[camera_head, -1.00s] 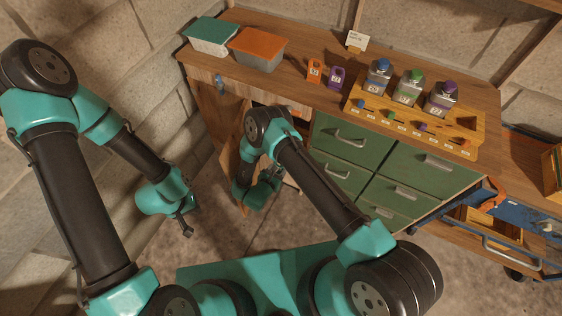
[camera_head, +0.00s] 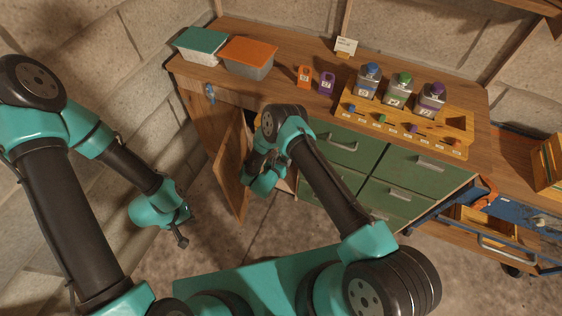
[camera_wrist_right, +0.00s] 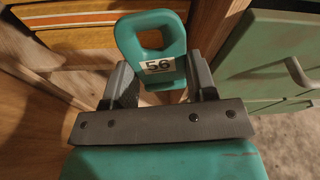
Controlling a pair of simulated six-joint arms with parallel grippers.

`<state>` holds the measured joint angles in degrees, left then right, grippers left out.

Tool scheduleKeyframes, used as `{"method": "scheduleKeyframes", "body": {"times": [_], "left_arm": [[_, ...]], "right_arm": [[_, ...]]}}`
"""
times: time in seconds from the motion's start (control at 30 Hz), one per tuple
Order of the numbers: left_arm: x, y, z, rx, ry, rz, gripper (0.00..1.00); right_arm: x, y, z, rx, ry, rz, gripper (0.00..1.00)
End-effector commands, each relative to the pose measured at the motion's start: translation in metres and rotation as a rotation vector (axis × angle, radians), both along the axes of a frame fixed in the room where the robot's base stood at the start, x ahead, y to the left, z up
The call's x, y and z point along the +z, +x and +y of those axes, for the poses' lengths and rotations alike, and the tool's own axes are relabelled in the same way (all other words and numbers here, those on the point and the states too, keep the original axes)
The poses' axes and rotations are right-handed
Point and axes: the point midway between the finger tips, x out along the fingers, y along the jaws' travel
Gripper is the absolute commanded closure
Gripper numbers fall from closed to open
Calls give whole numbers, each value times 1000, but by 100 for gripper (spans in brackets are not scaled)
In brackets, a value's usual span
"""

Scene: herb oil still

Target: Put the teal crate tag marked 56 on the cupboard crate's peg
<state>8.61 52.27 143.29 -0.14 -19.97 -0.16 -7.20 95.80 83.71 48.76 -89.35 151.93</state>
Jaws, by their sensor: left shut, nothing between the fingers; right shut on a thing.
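The teal crate tag marked 56 (camera_wrist_right: 181,38) is a loop with a white label, upright between the fingers of my right gripper (camera_wrist_right: 161,80), which is shut on it. In the right wrist view a wooden crate front with yellow-orange slats (camera_wrist_right: 75,38) lies behind the tag to the left, inside the cupboard. No peg is clearly visible. In the head view my right gripper (camera_head: 258,182) is at the cupboard opening, and the tag cannot be made out there. My left gripper (camera_head: 181,240) is shut and empty, hanging in free space left of the cupboard.
The wooden cupboard door (camera_head: 231,170) stands open, left of my right gripper. Green drawers (camera_head: 385,190) are shut to the right. A blue trolley (camera_head: 488,225) stands far right.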

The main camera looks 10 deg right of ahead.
Motion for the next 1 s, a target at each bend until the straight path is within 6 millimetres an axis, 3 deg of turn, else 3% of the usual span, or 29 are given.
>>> {"method": "scheduleKeyframes", "body": {"times": [1.0], "left_arm": [[0, 0, 0, 0, 0, 0, 100]], "right_arm": [[-3, 28, -21, -1, 0, -1, 74]]}}
